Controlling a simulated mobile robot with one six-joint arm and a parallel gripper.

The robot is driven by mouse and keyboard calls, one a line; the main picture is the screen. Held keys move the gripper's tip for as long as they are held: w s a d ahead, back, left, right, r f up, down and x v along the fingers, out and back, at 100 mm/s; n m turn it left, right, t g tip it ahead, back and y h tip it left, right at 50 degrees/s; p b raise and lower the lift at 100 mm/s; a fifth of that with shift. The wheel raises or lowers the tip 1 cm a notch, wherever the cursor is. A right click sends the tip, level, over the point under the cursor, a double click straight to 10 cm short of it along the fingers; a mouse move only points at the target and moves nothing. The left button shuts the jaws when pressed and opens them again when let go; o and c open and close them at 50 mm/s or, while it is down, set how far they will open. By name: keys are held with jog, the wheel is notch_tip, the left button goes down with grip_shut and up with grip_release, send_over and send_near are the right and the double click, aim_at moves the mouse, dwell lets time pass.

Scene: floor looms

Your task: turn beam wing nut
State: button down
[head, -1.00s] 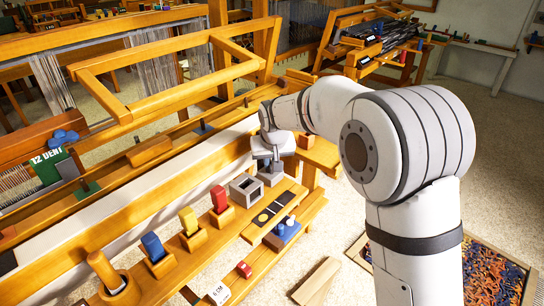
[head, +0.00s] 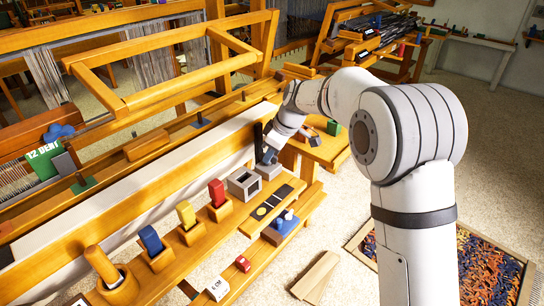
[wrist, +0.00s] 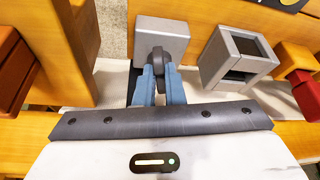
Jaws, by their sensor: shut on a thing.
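In the wrist view, the blue fingers of my gripper (wrist: 160,86) are closed around a dark wing nut (wrist: 159,62). The wing nut sits at the near side of a solid grey block (wrist: 163,28). In the head view, my gripper (head: 268,157) reaches down at a slant to the grey block (head: 267,171), at the right end of the wooden beam. The fingers hide most of the wing nut there.
A hollow grey box (wrist: 238,57) stands close to the right of the block in the wrist view. Yellow (head: 186,214), red (head: 217,193) and blue (head: 151,241) pegs stand in wooden holders along the beam. An orange wooden part (wrist: 18,65) is at the wrist view's left.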

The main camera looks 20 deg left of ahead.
jog(key=n+g, duration=0.2)
jog(key=n, duration=0.2)
jog(key=shift+a+n+p, duration=0.15)
jog(key=shift+n+p, duration=0.15)
jog(key=shift+s+f, duration=0.1)
dwell(0.4)
jog(key=c, duration=1.5)
grip_release()
jog(key=shift+w+d+r, duration=0.2)
jog(key=shift+r, duration=0.35)
jog(key=p+v, duration=0.1)
jog(key=v, duration=0.5)
jog(key=shift+d+r+p, duration=0.1)
jog(key=shift+r+p, duration=0.2)
jog(key=shift+r, duration=0.05)
